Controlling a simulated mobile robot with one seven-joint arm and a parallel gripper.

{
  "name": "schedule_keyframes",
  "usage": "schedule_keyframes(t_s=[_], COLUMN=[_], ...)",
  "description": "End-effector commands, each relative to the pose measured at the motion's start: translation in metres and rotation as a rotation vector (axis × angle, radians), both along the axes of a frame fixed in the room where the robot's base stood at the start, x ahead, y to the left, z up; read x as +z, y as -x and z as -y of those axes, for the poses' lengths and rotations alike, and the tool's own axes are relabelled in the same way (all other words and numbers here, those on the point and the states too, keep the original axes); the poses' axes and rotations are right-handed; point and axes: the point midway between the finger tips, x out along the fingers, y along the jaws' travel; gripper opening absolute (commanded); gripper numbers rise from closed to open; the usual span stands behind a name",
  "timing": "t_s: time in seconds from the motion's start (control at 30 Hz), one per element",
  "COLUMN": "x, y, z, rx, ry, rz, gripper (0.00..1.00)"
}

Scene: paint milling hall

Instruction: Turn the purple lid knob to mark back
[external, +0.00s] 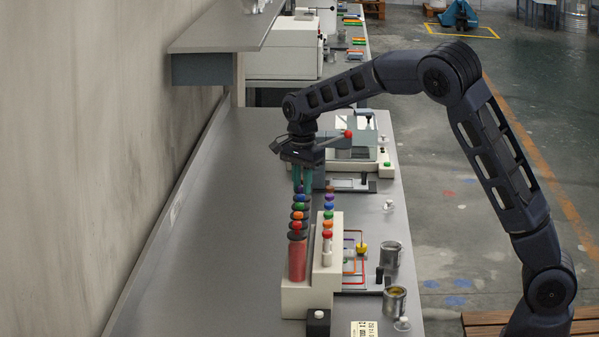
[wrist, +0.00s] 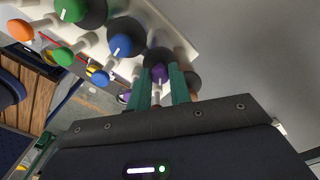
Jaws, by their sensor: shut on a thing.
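In the external view my gripper (external: 302,184) points straight down onto the back end of the row, and the purple knob (external: 298,189) shows just below the fingertips. The knob's pointer line and the marks around it cannot be made out.
Blue (wrist: 120,45) and green (wrist: 70,9) lid knobs stand close beside it in the same row. The bench left of the rows is clear.

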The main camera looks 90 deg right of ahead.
Motion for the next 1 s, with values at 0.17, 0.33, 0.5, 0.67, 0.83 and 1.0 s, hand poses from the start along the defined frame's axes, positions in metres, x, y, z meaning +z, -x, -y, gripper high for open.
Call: schedule_keyframes(t_s=[0.17,0.33,0.5,0.67,0.83,1.0], x=[0.0011,0.001,0.0013,0.0015,0.0016,0.0014], y=[-0.0001,-0.0001,0.0,0.0003,0.0005,0.0005], z=[0.0008,0.0007,0.0006,0.001,0.0012,0.0011], rx=[0.167,0.33,0.49,0.642,0.802,0.964], ry=[0.002,0.002,0.002,0.002,0.002,0.002], rz=[0.003,0.003,0.003,0.003,0.002,0.002], gripper=[0.0,0.0,0.0,0.0,0.0,0.0])
